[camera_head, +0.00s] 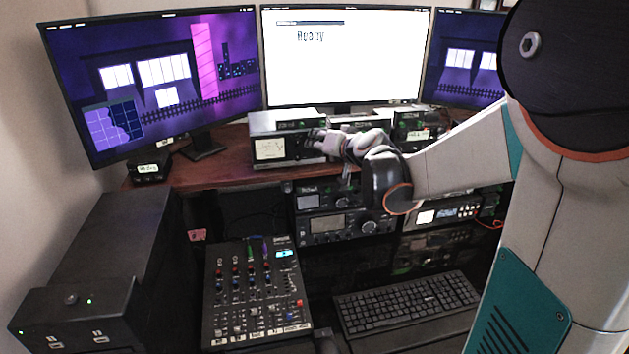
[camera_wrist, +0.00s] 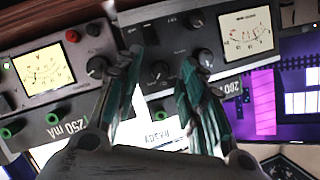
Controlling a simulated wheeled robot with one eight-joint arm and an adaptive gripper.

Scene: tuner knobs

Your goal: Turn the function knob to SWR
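A grey tuner box (camera_head: 264,126) with a lit meter stands on the wooden shelf, left of my gripper (camera_head: 318,141) in the head view. The wrist view is turned upside down and shows this tuner's front (camera_wrist: 225,72) with its meter (camera_wrist: 247,29) and several dark knobs. My gripper (camera_wrist: 162,60) is open, with its two fingers apart. A small knob (camera_wrist: 160,71) shows between the fingers. Another knob (camera_wrist: 205,58) lies close beside the right finger, and one (camera_wrist: 195,20) sits farther up. Their labels are too small to read, so I cannot tell which is the function knob.
A second metered box (camera_wrist: 60,100) with a knob (camera_wrist: 97,67) stands beside the tuner, close to the left finger. Monitors (camera_head: 345,60) rise behind the shelf. Radios (camera_head: 325,225), a mixer (camera_head: 250,290) and a keyboard (camera_head: 405,305) are below.

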